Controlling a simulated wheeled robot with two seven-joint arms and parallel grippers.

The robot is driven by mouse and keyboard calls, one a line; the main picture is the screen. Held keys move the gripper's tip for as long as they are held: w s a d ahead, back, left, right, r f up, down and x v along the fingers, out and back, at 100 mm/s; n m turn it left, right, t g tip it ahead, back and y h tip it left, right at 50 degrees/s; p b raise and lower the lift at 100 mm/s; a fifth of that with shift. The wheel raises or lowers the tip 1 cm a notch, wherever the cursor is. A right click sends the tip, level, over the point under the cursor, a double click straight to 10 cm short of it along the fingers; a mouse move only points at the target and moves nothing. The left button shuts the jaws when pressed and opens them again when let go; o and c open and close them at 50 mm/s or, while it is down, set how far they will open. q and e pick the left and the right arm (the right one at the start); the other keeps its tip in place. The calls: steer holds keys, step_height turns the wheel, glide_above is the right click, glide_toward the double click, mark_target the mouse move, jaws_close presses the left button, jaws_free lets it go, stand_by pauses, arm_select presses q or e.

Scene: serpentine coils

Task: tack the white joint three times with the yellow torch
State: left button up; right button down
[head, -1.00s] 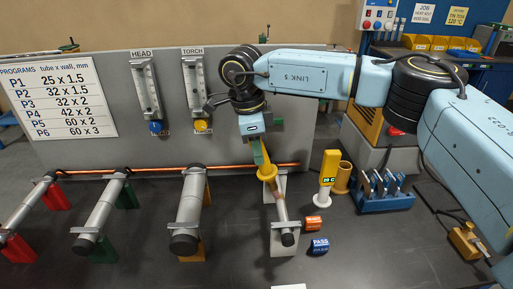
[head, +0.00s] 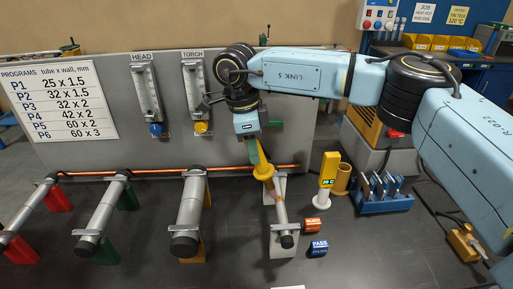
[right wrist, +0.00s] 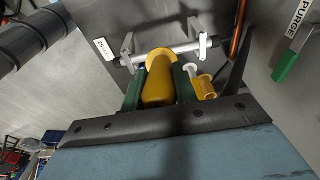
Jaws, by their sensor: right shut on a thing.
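My right gripper (head: 255,152) has green fingers and is shut on the yellow torch (head: 263,170). The torch also shows between the fingers in the right wrist view (right wrist: 158,82). It points down at the upper part of the grey tube (head: 280,218) on the white stand (head: 281,184). I cannot tell whether the torch tip touches the tube; the gripper and torch hide part of the joint. The tube has a black end cap at its near end. My left gripper is not in view.
Other tubes lie to the left on red, green (head: 128,197) and orange stands. An orange pipe (head: 150,171) runs along the grey panel behind. Right of the white stand are a yellow-and-white gauge (head: 326,178), an orange block (head: 313,226), a blue PASS block (head: 319,247) and a blue rack (head: 384,200).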

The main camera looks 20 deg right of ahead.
steer(key=shift+w+a+r+p, duration=0.25)
steer(key=shift+a+r+p, duration=0.45)
steer(key=shift+r, duration=0.4)
steer(key=shift+w+a+r+p, duration=0.2)
steer(key=shift+a+r+p, duration=0.4)
steer(key=shift+a+r, duration=0.35)
steer(key=shift+d, duration=0.15)
